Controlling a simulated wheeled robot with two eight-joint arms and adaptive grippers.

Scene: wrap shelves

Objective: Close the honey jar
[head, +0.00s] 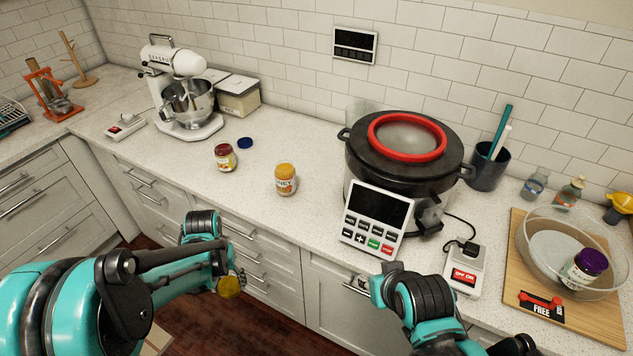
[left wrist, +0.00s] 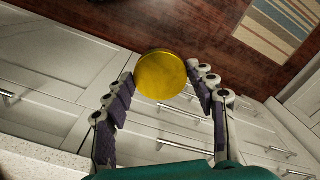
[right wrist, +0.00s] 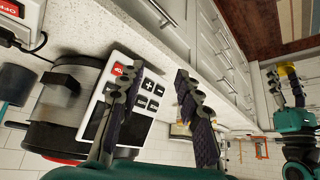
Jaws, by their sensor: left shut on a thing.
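The honey jar (head: 286,184) stands upright on the counter near its front edge, left of the black cooker. Its rounded top looks amber; I cannot make out fine detail of the rim. My left gripper (head: 233,284) is shut on a round yellow lid (head: 229,287), in front of and below the counter edge. In the left wrist view the lid (left wrist: 161,75) sits between the two fingertips, apart from the jar. My right gripper (right wrist: 155,72) is open and empty in front of the cooker's control panel; its fingers are barely visible in the head view.
A glass bowl (head: 538,235) holds a purple-lidded jar (head: 584,269). Counter around the honey jar is clear.

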